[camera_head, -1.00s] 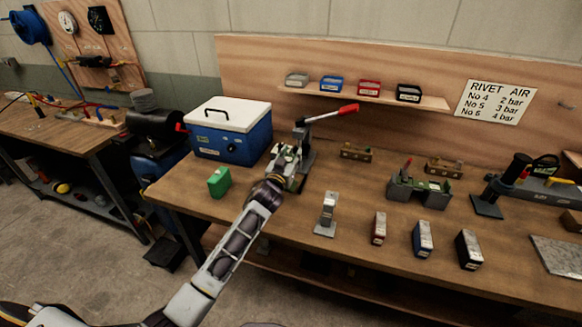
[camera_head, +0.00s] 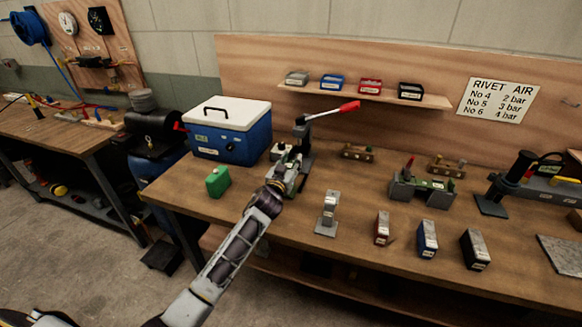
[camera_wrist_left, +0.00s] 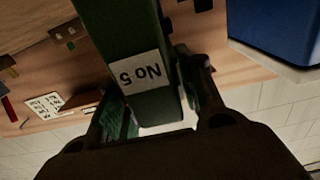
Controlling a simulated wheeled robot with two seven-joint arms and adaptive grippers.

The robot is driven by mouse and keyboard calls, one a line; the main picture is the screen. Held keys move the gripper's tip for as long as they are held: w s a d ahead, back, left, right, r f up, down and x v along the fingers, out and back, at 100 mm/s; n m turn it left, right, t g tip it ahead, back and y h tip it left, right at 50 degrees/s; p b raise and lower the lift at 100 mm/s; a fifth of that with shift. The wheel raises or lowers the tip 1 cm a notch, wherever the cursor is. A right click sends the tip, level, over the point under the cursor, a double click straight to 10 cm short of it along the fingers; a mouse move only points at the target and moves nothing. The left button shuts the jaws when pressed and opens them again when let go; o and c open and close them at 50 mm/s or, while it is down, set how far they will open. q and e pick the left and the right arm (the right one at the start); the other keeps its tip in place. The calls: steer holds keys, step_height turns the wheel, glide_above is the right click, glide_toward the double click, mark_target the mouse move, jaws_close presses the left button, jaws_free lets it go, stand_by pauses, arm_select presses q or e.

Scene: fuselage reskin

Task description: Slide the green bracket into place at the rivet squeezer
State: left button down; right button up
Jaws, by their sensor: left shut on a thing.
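My left gripper (camera_head: 287,178) is at the front of the rivet squeezer (camera_head: 303,140), a grey press with a red-handled lever. In the left wrist view the gripper (camera_wrist_left: 158,105) is shut on the green bracket (camera_wrist_left: 120,35), a dark green piece with a white "No 5" label. One finger is on each side of it. In the head view the gripper and wrist mostly hide the bracket. I cannot tell whether it touches the squeezer. My right gripper is not in view.
A blue cooler box (camera_head: 232,138) stands left of the squeezer. A small green block (camera_head: 218,181) is on the bench left of my wrist. A grey stand (camera_head: 328,213) and red (camera_head: 382,228), blue (camera_head: 427,239) and black (camera_head: 474,249) blocks stand to the right.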

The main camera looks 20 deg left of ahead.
arm_select(q)
steer(key=shift+f, duration=0.25)
steer(key=c, duration=0.9)
jaws_free()
steer(key=shift+c, duration=0.2)
steer(key=shift+r, duration=0.15)
steer(key=shift+s, duration=0.4)
steer(key=s, duration=1.1)
steer(key=shift+a+b, duration=0.2)
steer(key=shift+b, duration=0.1)
steer(key=shift+s, duration=0.1)
